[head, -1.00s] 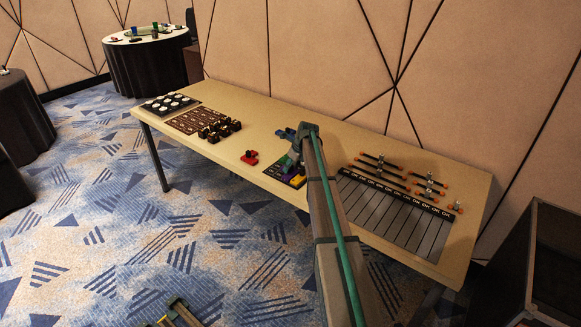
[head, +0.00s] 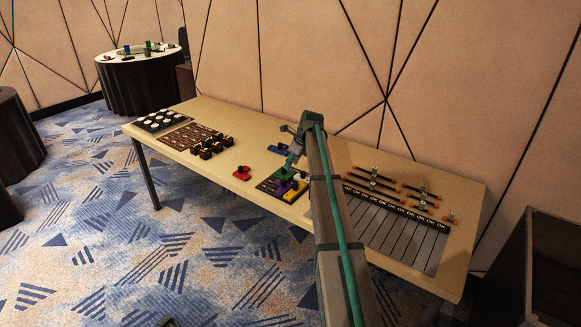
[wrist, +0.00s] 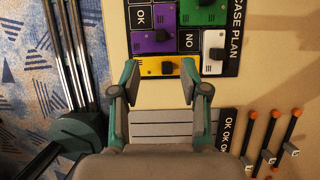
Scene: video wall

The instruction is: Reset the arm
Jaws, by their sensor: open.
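My gripper (head: 291,164) hangs from the end of my arm above the middle of the long table. In the wrist view, my gripper (wrist: 160,86) has its two fingers well apart, with nothing between them. Ahead of the fingertips lies the dark plan board (wrist: 187,16), marked "CASE PLAN". On it are a purple block (wrist: 151,42), a green block (wrist: 190,8), a white block (wrist: 214,42) and a yellow block (wrist: 152,66), with black knobs. The head view shows the board (head: 266,187) partly behind my gripper.
A striped rack (head: 395,235) marked "OK" and several orange-tipped rods (head: 372,182) lie at the right. A red block (head: 242,173), a blue block (head: 278,149) and brown pieces (head: 210,147) lie left of my arm. A dark bin (head: 535,250) stands front right.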

